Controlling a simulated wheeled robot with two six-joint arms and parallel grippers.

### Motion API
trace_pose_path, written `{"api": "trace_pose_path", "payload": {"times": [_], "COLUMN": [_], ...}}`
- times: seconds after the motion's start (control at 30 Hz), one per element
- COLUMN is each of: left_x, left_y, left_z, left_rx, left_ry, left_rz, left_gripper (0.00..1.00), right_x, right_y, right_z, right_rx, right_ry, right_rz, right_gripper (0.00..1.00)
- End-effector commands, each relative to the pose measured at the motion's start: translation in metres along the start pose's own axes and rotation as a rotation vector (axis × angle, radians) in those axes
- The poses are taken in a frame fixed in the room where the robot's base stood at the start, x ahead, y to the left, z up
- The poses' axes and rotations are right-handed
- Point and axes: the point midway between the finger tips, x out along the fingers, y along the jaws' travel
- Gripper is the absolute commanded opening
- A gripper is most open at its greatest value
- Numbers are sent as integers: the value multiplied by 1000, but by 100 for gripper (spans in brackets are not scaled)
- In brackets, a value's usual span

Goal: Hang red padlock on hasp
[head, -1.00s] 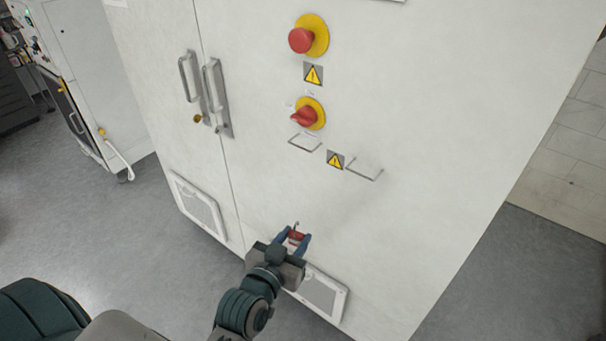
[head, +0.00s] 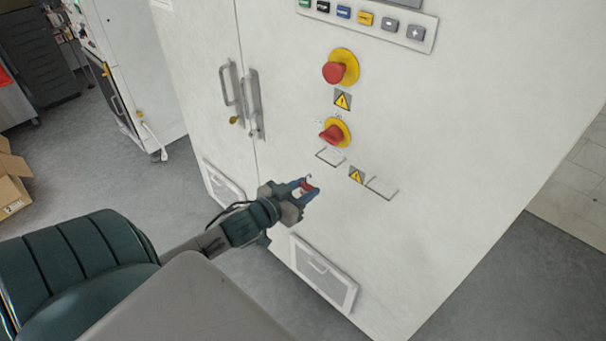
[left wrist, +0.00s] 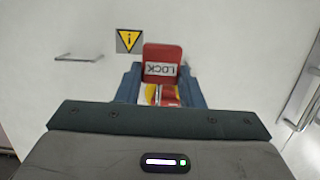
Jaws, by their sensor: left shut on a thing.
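My left gripper (head: 307,189) is shut on the red padlock (head: 306,187) and holds it in front of the white cabinet door. The padlock's thin shackle shows above the fingertips. In the left wrist view the padlock (left wrist: 162,54) stands between the blue fingers with its LOCK label upside down. Two wire brackets, one on the left (head: 330,157) and one on the right (head: 381,188), sit on the door up and to the right of the gripper. I cannot tell for certain which fitting is the hasp. My right gripper is not in view.
A red and yellow rotary switch (head: 335,132) and a red stop button (head: 340,68) stick out above the brackets. Door handles (head: 252,103) stand out at the left. Vent panels (head: 325,272) are low on the doors. A cardboard box (head: 12,182) lies at far left.

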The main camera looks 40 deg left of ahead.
Motion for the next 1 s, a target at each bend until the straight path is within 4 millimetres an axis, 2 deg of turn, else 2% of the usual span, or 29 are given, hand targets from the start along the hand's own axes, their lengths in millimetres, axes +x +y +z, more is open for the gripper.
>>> {"api": "trace_pose_path", "payload": {"times": [0.33, 1.0], "left_x": [24, 77], "left_y": [1, 0], "left_z": [-2, -13], "left_rx": [0, -1], "left_ry": [5, 4], "left_rz": [2, 0], "left_gripper": [10, 10], "right_x": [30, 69], "right_y": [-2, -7], "right_z": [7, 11], "right_rx": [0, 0], "right_ry": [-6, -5], "right_rz": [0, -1], "right_gripper": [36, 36]}}
